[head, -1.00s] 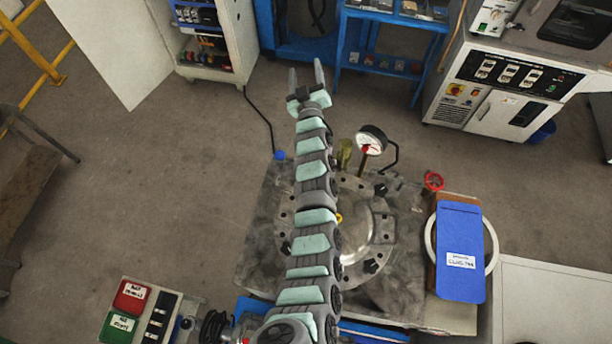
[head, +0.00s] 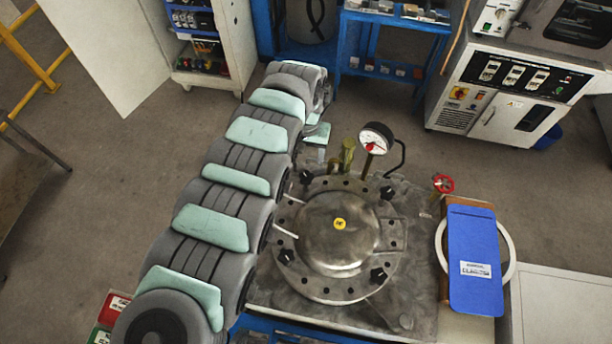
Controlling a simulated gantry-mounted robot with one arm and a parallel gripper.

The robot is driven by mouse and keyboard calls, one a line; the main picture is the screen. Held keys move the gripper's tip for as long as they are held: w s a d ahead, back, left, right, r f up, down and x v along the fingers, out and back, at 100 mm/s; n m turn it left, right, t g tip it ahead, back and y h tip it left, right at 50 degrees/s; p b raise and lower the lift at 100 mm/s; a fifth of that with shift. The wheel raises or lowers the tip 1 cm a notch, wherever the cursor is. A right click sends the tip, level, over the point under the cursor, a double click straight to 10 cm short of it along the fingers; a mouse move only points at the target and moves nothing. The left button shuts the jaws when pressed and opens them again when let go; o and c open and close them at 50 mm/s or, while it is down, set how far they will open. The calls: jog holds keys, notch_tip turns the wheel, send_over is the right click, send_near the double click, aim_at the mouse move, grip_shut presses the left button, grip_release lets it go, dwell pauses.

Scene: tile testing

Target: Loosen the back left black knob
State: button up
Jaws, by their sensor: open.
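The round metal lid (head: 338,232) has several black knobs around its flange. The back left black knob (head: 306,177) shows at the flange's upper left, close to my arm. Others are the back right knob (head: 387,192), front right knob (head: 377,275) and front left knob (head: 286,256). My gripper (head: 300,219) shows only as two pale fingers, spread apart and pointing right over the lid's left side. Its body is hidden behind my arm. The upper finger is just below the back left knob in the picture; I cannot tell its height. Nothing shows between the fingers.
A pressure gauge (head: 376,138) and a brass fitting (head: 347,152) stand behind the lid. A red valve wheel (head: 443,184) and a blue clipboard (head: 474,260) are at the right. My arm covers the left side of the table.

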aim_at(306, 176)
notch_tip(306, 176, down, 9)
jog(key=shift+s+d+f, duration=0.1)
jog(key=shift+f, duration=0.7)
jog(key=shift+c, duration=0.3)
grip_shut()
